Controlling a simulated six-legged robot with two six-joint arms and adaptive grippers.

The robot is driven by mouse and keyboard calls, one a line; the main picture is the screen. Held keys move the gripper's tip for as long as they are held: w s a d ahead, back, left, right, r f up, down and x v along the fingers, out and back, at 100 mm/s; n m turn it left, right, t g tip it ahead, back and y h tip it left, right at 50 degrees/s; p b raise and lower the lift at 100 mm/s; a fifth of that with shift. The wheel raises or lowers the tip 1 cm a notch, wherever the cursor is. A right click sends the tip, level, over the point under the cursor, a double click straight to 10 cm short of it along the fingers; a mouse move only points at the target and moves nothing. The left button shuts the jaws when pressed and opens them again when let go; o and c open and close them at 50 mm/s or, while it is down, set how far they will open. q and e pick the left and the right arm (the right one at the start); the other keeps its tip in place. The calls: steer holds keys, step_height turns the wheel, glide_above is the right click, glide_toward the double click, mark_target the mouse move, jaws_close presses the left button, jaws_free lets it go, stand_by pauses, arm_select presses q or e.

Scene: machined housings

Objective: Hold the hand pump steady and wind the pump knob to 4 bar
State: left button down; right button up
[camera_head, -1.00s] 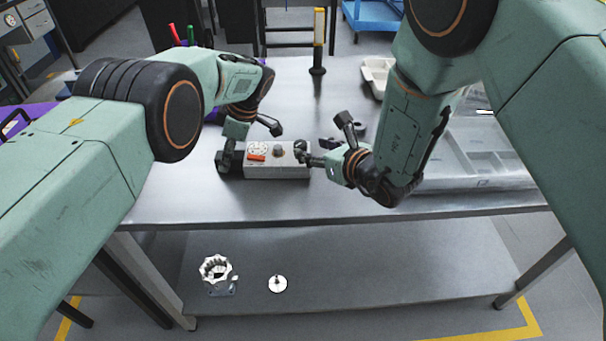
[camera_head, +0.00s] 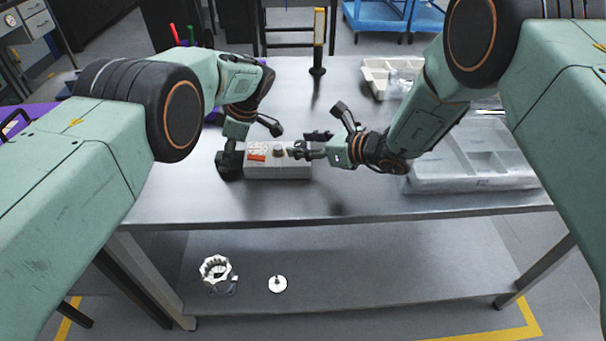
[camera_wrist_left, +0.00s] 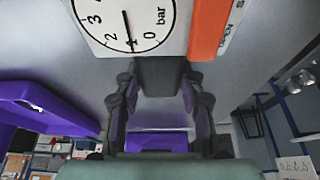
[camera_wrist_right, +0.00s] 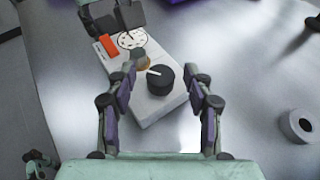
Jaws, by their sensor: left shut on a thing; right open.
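The hand pump (camera_head: 277,171) is a light grey box on the table, with a round white gauge, an orange label and a small brass-coloured fitting on top. My left gripper (camera_wrist_left: 160,82) is shut on the dark block (camera_wrist_left: 160,74) at the pump's left end. The gauge (camera_wrist_left: 130,15) shows its needle near 1 bar. The black pump knob (camera_wrist_right: 161,80) with a white mark is at the pump's right end. My right gripper (camera_wrist_right: 163,85) is open, its fingers either side of the knob in the right wrist view; contact cannot be told. In the head view this gripper hides the knob.
A clear tray (camera_head: 480,160) with compartments stands at the table's right, with a cream bin (camera_head: 378,80) behind it. A tape-like grey ring (camera_wrist_right: 298,125) lies on the table. A toothed metal part (camera_head: 216,272) and a disc (camera_head: 278,284) are on the lower shelf.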

steer(key=shift+d+n+g, duration=0.1)
steer(key=shift+n+g, duration=0.2)
steer(key=v, duration=0.8)
steer(key=s+a+r+n+g+y, duration=0.1)
steer(key=s+a+r+n+g, duration=0.2)
steer(key=s+a+g, duration=0.4)
steer(key=shift+s+r+n+g+y, duration=0.25)
steer(key=shift+s+n+g, duration=0.65)
steer(key=shift+s+g, duration=1.9)
steer(key=shift+w+a, duration=0.1)
steer(key=shift+c, duration=0.4)
